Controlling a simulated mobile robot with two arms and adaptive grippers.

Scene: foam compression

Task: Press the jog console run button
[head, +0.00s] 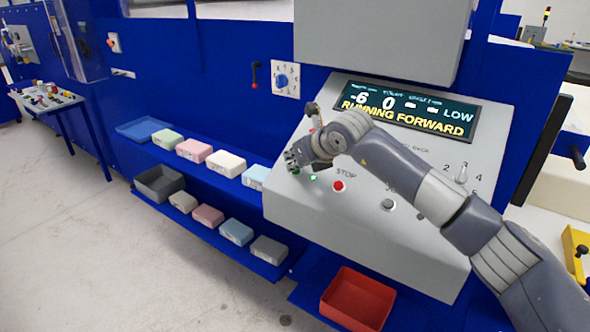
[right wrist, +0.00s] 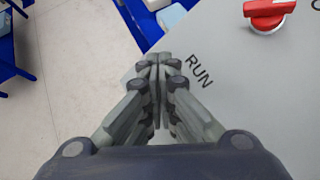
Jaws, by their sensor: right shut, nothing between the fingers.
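The jog console (head: 400,245) is a grey sloped panel. Its display (head: 405,108) reads "RUNNING FORWARD". My right gripper (head: 293,160) is shut and empty, its fingertips down at the panel's left part, left of the red STOP button (head: 338,186). A bit of green, seemingly the run button (head: 314,178), shows beside the fingers and is mostly hidden. In the right wrist view the shut fingers (right wrist: 158,62) point down beside the printed RUN label (right wrist: 198,71); the button is hidden there, and contact cannot be told. My left gripper is not in view.
A red selector knob (right wrist: 268,14) stands on the panel near the fingers. A dark button (head: 388,204) and a selector (head: 461,174) sit to the right. A red bin (head: 357,298) is below the console. Shelves with foam blocks (head: 226,163) are at left.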

